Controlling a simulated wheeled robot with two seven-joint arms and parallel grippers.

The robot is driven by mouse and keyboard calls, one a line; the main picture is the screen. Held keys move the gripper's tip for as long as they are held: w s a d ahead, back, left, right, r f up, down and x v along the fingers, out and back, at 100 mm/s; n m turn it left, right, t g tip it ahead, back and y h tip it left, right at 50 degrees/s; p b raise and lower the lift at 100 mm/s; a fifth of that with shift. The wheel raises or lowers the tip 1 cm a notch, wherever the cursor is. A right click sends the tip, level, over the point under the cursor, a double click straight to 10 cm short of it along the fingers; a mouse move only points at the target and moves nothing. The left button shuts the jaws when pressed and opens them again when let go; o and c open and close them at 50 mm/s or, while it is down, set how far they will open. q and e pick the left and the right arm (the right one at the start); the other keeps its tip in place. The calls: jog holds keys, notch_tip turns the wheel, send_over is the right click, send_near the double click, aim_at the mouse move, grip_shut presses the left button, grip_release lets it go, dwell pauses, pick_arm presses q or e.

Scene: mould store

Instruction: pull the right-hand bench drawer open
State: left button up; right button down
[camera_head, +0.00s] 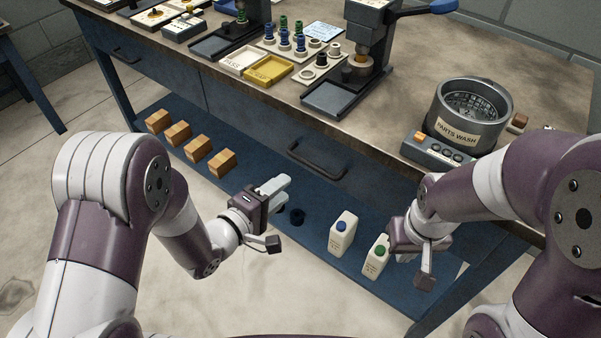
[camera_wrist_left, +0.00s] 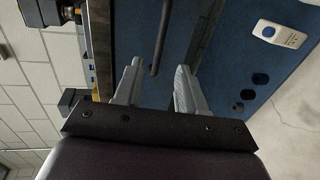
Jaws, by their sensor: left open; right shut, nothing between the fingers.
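The right-hand bench drawer (camera_head: 275,140) has a dark blue-grey front below the worktop and looks closed. Its dark bar handle (camera_head: 317,161) also shows in the left wrist view (camera_wrist_left: 161,38), ahead of the fingers and roughly in line with the gap between them. My left gripper (camera_head: 275,186) is open and empty, in front of the drawer, left of and below the handle in the head view; its two pale fingers show in the left wrist view (camera_wrist_left: 157,85), apart from the handle. My right gripper (camera_head: 408,250) is shut and empty, low at the right; its fingertips are mostly hidden.
The blue lower shelf (camera_head: 310,233) carries wooden blocks (camera_head: 199,148) and white bottles (camera_head: 342,234). On the worktop stand presses, trays and a parts washer (camera_head: 468,112). A second drawer handle (camera_head: 126,55) is at the left. The floor before the bench is clear.

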aim_at(311, 167)
pick_arm(q)
jog(key=b+x, duration=0.1)
jog(key=x, duration=0.9)
jog(key=shift+b, duration=0.4)
grip_shut()
